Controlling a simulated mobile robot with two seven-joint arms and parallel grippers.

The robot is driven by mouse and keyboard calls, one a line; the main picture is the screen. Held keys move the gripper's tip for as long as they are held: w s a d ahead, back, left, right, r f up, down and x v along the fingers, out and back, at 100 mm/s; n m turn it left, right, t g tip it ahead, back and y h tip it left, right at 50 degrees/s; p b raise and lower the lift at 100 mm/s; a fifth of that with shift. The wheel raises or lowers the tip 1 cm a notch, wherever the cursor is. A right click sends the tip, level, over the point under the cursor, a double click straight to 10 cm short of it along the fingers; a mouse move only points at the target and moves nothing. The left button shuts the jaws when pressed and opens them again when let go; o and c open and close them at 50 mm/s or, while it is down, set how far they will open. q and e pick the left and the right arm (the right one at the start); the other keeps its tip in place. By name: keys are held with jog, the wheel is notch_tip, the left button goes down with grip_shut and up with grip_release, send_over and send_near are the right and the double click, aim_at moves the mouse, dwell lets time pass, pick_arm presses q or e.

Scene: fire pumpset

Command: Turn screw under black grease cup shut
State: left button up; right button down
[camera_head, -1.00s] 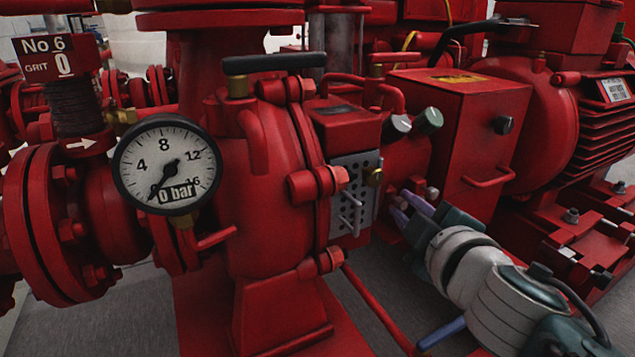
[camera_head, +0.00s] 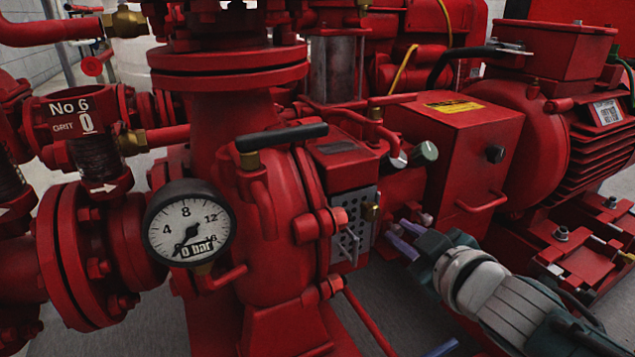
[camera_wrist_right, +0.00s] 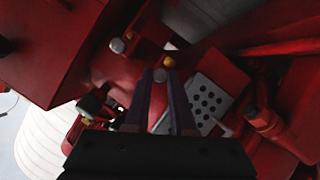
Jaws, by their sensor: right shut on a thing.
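In the wrist view the fingers (camera_wrist_right: 163,90) close around a small grey round head (camera_wrist_right: 160,75), which looks like the screw. The picture is dark, and how far the screw is turned cannot be told.
A grey perforated plate (camera_head: 344,247) with a small lever is just left of the fingers. A red box (camera_head: 450,135) with a handle stands right of the cups. A round pressure gauge (camera_head: 186,222) is further left. A brass fitting (camera_wrist_right: 169,62) lies just beyond the fingertips.

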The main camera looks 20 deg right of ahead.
jog(key=shift+d+r+m+y+p, duration=0.2)
jog(key=shift+r+m+y+p, duration=0.15)
jog(key=shift+m+p, duration=0.3)
jog(key=shift+f+m+y+p, duration=0.1)
jog(key=shift+m+y+p, duration=0.45)
jog(key=shift+m, duration=0.1)
jog(key=shift+d+f+m+y, duration=0.2)
jog(key=shift+m+y, duration=0.4)
jog(key=shift+m, duration=0.3)
jog(key=shift+m+g+y, duration=0.3)
jog(key=shift+m+y, duration=0.2)
jog(key=shift+m, duration=0.1)
jog(key=shift+d+f+m+y+b, duration=0.2)
jog(key=shift+m+y+b, duration=0.4)
jog(key=shift+m+b, duration=0.3)
jog(key=m+y+b, duration=0.1)
jog(key=m+b, duration=0.1)
jog(key=shift+m+y+b, duration=0.3)
jog(key=shift+b, duration=0.05)
pick_arm(q)
jog(key=shift+f, duration=0.7)
jog(key=shift+a, duration=0.1)
